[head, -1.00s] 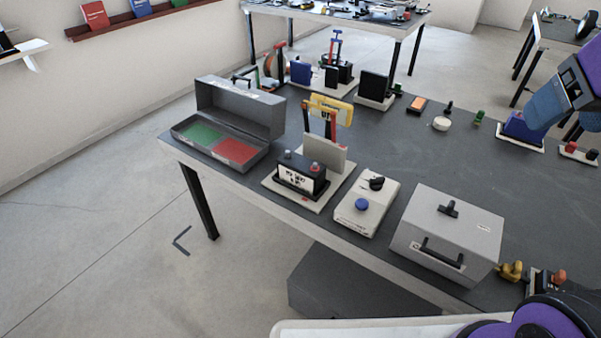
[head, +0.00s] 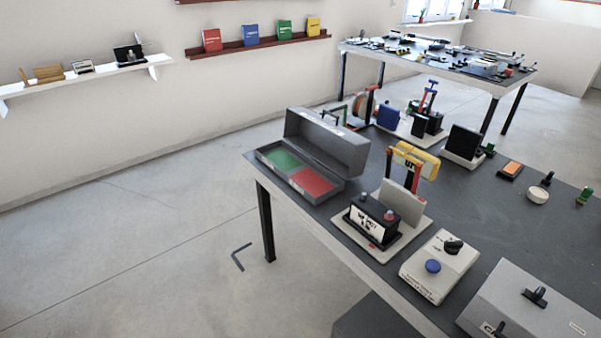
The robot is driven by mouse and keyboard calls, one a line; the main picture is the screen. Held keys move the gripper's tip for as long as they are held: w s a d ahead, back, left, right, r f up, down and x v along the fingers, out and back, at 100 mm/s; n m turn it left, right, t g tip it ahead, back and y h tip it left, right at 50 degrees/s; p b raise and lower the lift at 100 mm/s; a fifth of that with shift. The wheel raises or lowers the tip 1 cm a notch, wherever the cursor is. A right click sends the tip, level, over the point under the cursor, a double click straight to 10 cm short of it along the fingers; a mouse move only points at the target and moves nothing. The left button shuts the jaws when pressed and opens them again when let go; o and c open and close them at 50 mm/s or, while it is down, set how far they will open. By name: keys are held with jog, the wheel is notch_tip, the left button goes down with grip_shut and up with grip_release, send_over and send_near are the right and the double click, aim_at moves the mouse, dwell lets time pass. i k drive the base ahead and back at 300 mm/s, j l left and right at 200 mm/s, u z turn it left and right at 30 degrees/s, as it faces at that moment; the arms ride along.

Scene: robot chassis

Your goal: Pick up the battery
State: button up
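A black box with a white front label and two terminal-like knobs, one red and one grey, looks like the battery (head: 371,222). It sits upright on a pale base plate (head: 408,237) near the front edge of the dark table. A grey upright panel (head: 403,202) stands right behind it on the same plate, with a yellow sign on red and black posts behind that. A second black box with red and blue posts (head: 427,112) stands farther back. My gripper is not in view.
An open grey case (head: 334,150) with green and red compartments stands left of the battery. A pale box with a blue button (head: 438,266) and a grey lidded box (head: 533,303) stand to the right.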

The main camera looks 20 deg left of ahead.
aim_at(377, 220)
jog(key=j+z, duration=0.3)
jog(key=j, duration=0.2)
jog(key=i+j+u, duration=0.1)
jog(key=j+u, duration=0.15)
jog(key=i+j+u, duration=0.1)
jog(key=j+u, duration=0.15)
jog(key=i+j+u, duration=0.1)
jog(key=u, duration=0.55)
